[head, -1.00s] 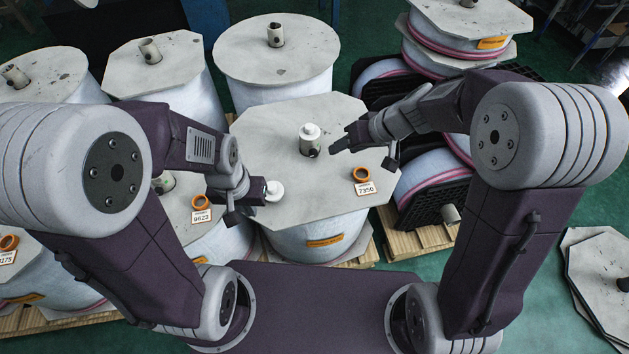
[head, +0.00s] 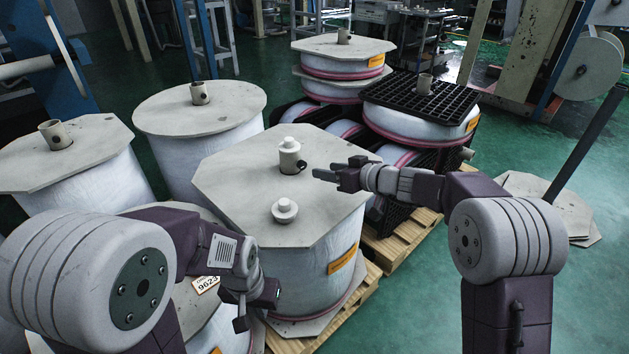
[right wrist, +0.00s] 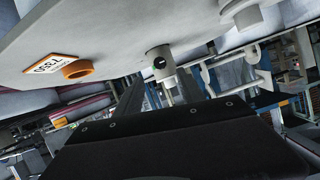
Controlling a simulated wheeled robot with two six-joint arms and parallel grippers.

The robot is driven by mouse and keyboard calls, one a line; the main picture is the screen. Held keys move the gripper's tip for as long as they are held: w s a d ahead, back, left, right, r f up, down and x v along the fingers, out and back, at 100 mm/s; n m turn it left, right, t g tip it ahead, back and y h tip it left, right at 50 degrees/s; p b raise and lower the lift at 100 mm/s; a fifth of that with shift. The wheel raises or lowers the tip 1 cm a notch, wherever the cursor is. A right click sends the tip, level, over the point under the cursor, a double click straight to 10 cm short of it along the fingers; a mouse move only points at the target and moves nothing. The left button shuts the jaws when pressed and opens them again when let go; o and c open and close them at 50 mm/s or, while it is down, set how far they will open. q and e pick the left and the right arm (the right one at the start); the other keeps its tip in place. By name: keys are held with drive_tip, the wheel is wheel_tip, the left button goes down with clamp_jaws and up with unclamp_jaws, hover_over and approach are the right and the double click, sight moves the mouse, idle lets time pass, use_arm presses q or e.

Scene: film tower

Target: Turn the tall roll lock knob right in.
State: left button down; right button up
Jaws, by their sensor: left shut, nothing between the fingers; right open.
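The tall roll (head: 310,260) stands in the middle of the head view under a pale octagonal board (head: 240,170). A grey core stub with a white cap (head: 289,150) rises from the board. The lock knob (head: 302,165) is a small dark round piece on the stub's side; it also shows in the right wrist view (right wrist: 160,62). My right gripper (head: 335,173) is open, pointing at the knob from the right, apart from it. In the right wrist view its fingers (right wrist: 158,92) reach toward the stub. My left gripper (head: 268,296) is shut and empty, beside the roll at lower left.
A white plug (head: 285,210) sits on the board in front of the stub. Other rolls stand left; a black pallet (head: 420,96) lies on rolls behind.

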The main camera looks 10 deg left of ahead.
sight(304, 166)
drive_tip(key=p+x, duration=0.1)
drive_tip(key=x, duration=0.8)
drive_tip(key=shift+w, duration=0.1)
clamp_jaws()
